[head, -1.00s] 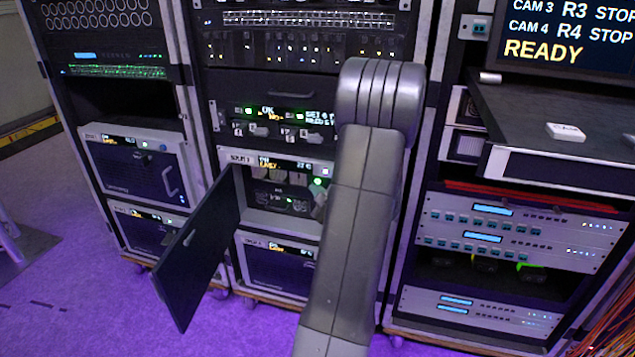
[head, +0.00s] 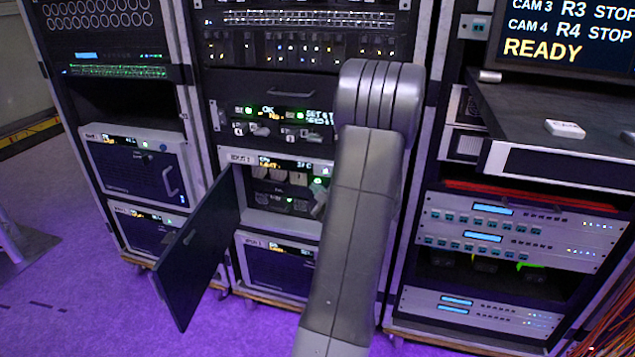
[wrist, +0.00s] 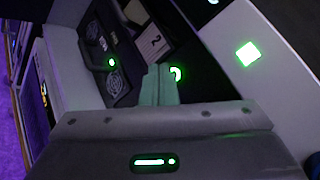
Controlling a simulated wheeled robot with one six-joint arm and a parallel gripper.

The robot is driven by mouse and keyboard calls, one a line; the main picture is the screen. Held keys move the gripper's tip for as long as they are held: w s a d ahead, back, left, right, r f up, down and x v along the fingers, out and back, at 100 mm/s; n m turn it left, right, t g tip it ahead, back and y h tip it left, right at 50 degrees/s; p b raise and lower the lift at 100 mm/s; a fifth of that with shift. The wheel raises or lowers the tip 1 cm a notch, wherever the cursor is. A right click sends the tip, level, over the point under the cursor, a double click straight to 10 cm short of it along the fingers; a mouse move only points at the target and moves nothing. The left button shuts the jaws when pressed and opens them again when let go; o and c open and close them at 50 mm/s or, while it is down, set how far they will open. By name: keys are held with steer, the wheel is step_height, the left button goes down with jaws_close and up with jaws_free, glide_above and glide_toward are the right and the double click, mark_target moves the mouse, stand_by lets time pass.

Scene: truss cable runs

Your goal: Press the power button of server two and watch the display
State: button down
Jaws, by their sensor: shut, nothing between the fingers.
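The open-front server (head: 283,222) is in the middle rack, its dark door (head: 196,250) swung out to the left. Its small display (head: 285,164) is lit with white and orange text, too blurred to read fully. In the head view my arm covers the right part of the server and most of my gripper. Fans and a card marked 2 (wrist: 153,42) show inside.
Purple floor (head: 80,310) is clear at front left.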

steer(key=shift+w+d+r, duration=0.3)
steer(key=shift+w+r, duration=0.25)
steer(key=shift+w, duration=0.1)
stand_by(0.8)
steer(key=shift+r+b, duration=0.1)
steer(key=shift+b, duration=0.25)
steer(key=shift+s, duration=0.1)
steer(key=shift+s+a+f+b, duration=0.15)
steer(key=shift+s+a+b, duration=0.2)
steer(key=shift+s, duration=0.4)
steer(key=shift+s+a+f+b, duration=0.1)
steer(key=shift+s+a+b, duration=0.1)
steer(key=shift+s+b, duration=0.4)
steer(key=shift+s+a+f+b, duration=0.15)
steer(key=shift+s+a+b, duration=0.1)
steer(key=shift+s, duration=0.65)
steer(key=p, duration=0.3)
steer(key=shift+s+a+p, duration=0.1)
steer(key=shift+s+p, duration=0.05)
steer(key=shift+p, duration=0.25)
